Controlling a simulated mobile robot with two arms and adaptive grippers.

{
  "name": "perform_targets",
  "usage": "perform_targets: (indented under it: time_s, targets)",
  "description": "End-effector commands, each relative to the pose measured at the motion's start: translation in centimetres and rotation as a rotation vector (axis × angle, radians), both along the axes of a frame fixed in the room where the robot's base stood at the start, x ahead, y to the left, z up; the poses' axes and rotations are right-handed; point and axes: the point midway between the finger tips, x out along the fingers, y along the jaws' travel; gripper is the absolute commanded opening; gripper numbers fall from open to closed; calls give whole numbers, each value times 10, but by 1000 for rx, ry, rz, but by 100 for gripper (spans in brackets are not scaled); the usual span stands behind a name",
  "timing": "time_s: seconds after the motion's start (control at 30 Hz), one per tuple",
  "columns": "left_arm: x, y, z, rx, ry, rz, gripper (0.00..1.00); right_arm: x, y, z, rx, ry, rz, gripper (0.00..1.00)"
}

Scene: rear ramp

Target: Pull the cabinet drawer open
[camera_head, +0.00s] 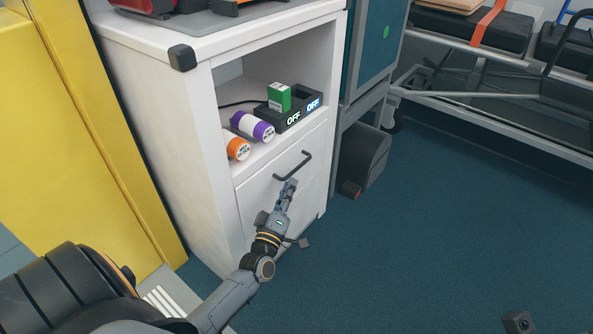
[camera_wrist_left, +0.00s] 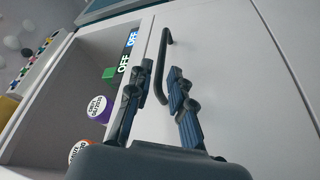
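The white cabinet (camera_head: 150,110) stands at the centre left in the head view. Its drawer front (camera_head: 262,200), below an open shelf, looks closed flush with the cabinet. The dark bar handle (camera_head: 292,167) is on the drawer front, and it also shows in the left wrist view (camera_wrist_left: 166,62). My left gripper (camera_head: 290,184) is at the handle. In the left wrist view its two fingers (camera_wrist_left: 160,88) are apart, with the handle's near end between them in the picture. Whether a finger touches the handle I cannot tell.
An orange-capped bottle (camera_head: 237,146), a purple-capped bottle (camera_head: 253,127), a green box (camera_head: 279,97) and a black tray marked OFF (camera_head: 292,121) are on the open shelf. A yellow cabinet (camera_head: 75,130) stands left. A black bin (camera_head: 364,157) is at right. Blue floor (camera_head: 430,240) is clear.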

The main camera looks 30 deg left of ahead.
Motion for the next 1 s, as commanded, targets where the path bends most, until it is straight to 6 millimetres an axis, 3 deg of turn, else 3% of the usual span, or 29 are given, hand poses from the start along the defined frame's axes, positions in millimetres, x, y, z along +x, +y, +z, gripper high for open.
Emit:
perform_targets:
  time_s: [0.1,0.2,0.4,0.8,0.9,1.0]
  targets:
    - [25,7,4,1,-3,1,21,1,0,-10,-2,1,-2,40]
    - [43,12,7,0,-2,1,21,-11,1,-4,-1,-29,0,40]
    - [65,18,13,2,1,0,21,-8,2,-2,-7,-46,1,40]
    - [72,20,15,1,3,0,21,-7,2,3,-6,-61,0,40]
    - [72,20,15,1,3,0,0,-6,2,2,-5,-60,-1,40]
    - [72,19,15,2,2,0,0,-6,2,2,-5,-56,-1,40]
